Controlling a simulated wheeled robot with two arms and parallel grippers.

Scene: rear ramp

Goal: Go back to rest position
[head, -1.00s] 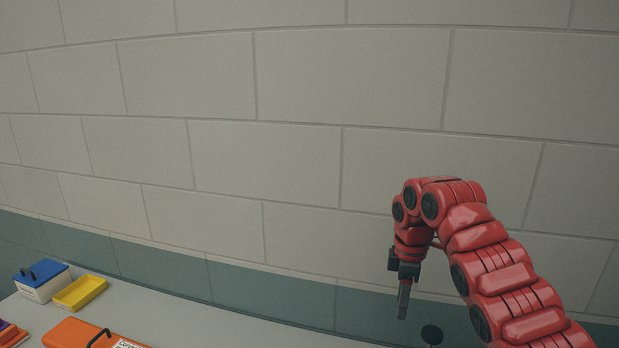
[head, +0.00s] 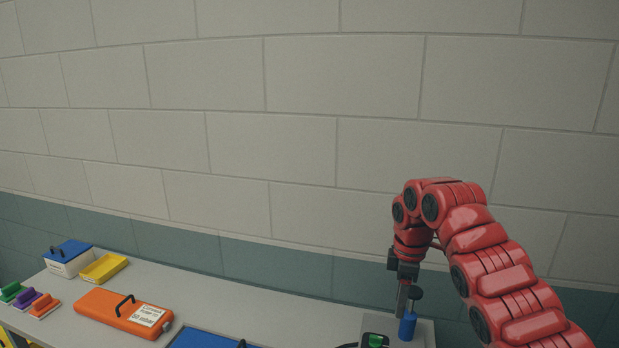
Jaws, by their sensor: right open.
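My right gripper (head: 403,298) hangs down at the lower right of the head view, at the end of my red right arm. Its jaws are seen edge-on and are open. Its fingertips show just above and beside a blue cylinder with a dark round knob (head: 408,326); whether they touch cannot be told. My left gripper is not in view.
A grey table (head: 270,308) runs along a block wall. On it are an orange case (head: 110,312), a yellow tray (head: 104,267), a white box with blue lid (head: 68,262), coloured blocks (head: 27,301), a blue flat item (head: 205,339) and a grey device (head: 424,335).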

